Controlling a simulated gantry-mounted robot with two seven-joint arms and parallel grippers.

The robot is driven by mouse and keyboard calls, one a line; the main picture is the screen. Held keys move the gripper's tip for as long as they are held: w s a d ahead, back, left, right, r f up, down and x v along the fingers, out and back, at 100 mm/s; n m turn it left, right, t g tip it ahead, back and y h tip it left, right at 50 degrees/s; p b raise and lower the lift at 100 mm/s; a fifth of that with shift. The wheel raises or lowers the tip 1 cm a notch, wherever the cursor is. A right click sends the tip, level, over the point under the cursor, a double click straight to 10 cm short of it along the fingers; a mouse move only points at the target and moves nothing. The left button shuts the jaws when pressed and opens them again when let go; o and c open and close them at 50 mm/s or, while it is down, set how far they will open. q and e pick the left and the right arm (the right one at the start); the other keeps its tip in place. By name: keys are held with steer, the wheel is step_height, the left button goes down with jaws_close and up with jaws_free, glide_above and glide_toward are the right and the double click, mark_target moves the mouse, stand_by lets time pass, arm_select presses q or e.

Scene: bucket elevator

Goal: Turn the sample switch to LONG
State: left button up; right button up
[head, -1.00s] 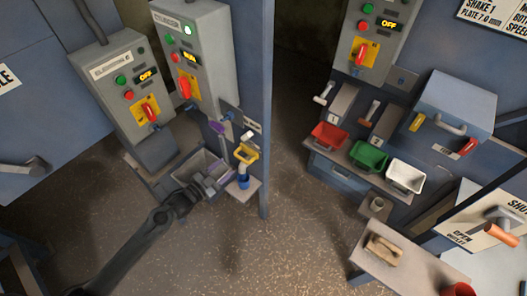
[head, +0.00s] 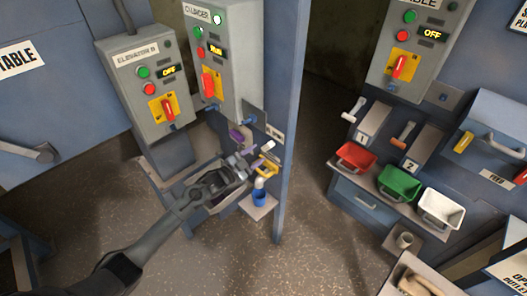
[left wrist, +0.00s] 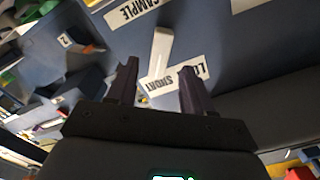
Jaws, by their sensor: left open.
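The sample switch is a white lever (left wrist: 161,48) on a blue-grey panel in the left wrist view. Its free end lies between my left gripper's fingers, close to the SHORT label (left wrist: 160,88); I cannot tell if they touch. A partly hidden label starting with L (left wrist: 196,72) is behind the right finger. The SAMPLE label (left wrist: 133,10) is at the top. My left gripper (left wrist: 158,82) is open. In the head view my left gripper (head: 242,166) is beside the blue post, just below the white lever (head: 260,147). My right gripper is not in view.
A yellow part (head: 268,169) and a blue cup (head: 260,197) on a small shelf are close to my left gripper. A control box with a lit RUN display (head: 216,51) is above. Red (head: 356,156), green (head: 399,183) and white (head: 442,208) bins stand right.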

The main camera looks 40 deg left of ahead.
mark_target(265, 148)
arm_select(q)
steer(key=shift+w+d+b, duration=0.15)
steer(key=shift+w+b, duration=0.05)
steer(key=shift+w, duration=0.95)
steer(key=shift+w+d+b, duration=0.1)
steer(key=shift+w+b, duration=0.05)
steer(key=shift+w, duration=1)
jaws_close()
